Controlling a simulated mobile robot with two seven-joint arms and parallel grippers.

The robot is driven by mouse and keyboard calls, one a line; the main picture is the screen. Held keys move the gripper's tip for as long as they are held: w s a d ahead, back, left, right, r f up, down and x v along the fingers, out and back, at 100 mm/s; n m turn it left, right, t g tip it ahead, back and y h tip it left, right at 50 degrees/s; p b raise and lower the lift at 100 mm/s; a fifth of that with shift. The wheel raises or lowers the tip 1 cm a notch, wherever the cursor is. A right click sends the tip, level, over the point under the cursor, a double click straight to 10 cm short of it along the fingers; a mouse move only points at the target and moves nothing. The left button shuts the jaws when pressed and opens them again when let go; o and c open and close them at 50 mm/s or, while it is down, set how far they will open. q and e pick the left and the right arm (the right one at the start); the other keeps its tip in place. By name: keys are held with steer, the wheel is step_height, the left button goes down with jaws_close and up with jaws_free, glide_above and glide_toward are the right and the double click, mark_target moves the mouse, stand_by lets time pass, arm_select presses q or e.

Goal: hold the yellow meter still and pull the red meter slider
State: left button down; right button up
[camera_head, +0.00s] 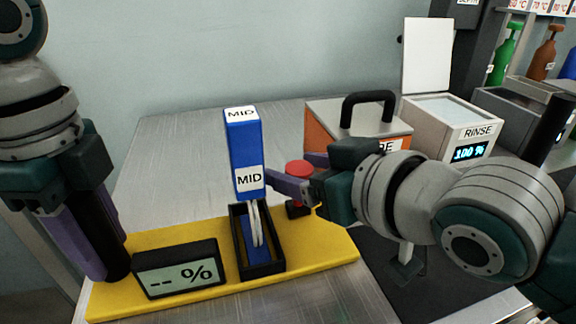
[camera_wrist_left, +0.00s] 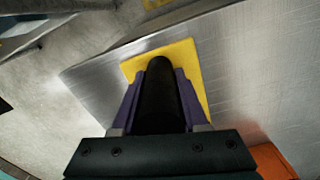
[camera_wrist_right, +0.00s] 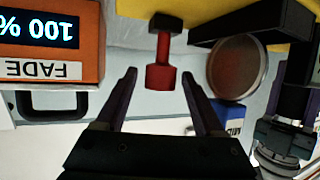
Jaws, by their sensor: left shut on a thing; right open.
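The yellow meter (camera_head: 320,248) lies on the metal bench, with a "-- %" display (camera_head: 180,270), a black post (camera_head: 108,235) at its left end and a black slot holder (camera_head: 262,265). My left gripper (camera_head: 98,262) is shut around the post; the left wrist view shows the post (camera_wrist_left: 160,95) between its fingers. The red slider (camera_head: 299,168) stands up behind the holder at the meter's right. My right gripper (camera_wrist_right: 158,74) is open, its fingertips either side of the red slider's knob (camera_wrist_right: 161,79) with a gap on each side.
An orange FADE box (camera_head: 318,128) with a black handle and a white RINSE box (camera_head: 448,122) stand behind. Bare bench (camera_head: 165,180) lies behind the meter.

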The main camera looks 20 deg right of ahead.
jaws_close()
stand_by(0.7)
stand_by(0.8)
